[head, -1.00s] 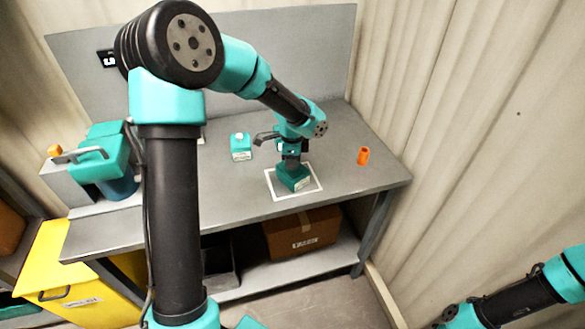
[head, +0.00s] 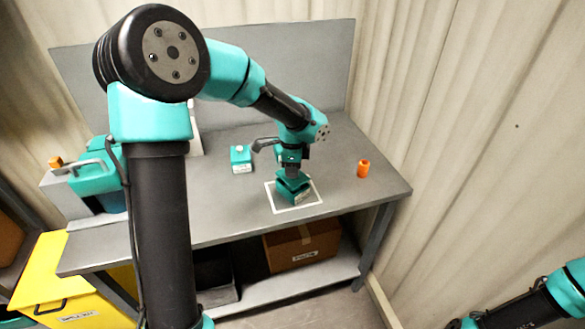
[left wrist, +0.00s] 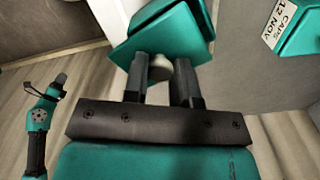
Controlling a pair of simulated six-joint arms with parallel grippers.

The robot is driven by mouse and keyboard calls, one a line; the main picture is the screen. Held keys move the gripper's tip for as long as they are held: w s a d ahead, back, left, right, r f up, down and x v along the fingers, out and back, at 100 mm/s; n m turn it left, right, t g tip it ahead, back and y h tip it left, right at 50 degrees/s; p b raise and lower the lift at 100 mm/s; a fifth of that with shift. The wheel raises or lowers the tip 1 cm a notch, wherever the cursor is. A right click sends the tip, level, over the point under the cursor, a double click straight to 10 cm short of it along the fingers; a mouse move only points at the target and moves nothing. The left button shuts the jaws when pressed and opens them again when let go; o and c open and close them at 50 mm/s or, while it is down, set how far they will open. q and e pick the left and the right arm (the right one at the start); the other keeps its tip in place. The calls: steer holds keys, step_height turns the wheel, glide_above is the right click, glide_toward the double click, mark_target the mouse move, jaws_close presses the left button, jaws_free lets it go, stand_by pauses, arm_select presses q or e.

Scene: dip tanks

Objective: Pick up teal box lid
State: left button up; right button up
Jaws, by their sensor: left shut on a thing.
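My left gripper (left wrist: 160,80) is shut on the pale knob (left wrist: 161,68) of a teal lid (left wrist: 155,35). In the head view the left gripper (head: 291,167) points down over the teal box (head: 297,198) inside a white square outline on the bench. The lid (head: 292,183) shows there as a separate, slightly skewed layer at the top of the box. I cannot tell whether it is fully clear of the box. My right arm shows at the lower right of the head view, and whether its gripper is open is unclear.
A second teal box (head: 241,160) with a pale knob stands behind and left of the outline; its label (left wrist: 278,25) shows in the wrist view.

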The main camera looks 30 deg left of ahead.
arm_select(q)
steer(key=s+d+r, duration=0.1)
steer(key=s+d, duration=0.6)
steer(key=s, duration=0.5)
steer(key=shift+d+r, duration=0.15)
steer(key=shift+d, duration=0.05)
steer(key=shift+s, duration=0.1)
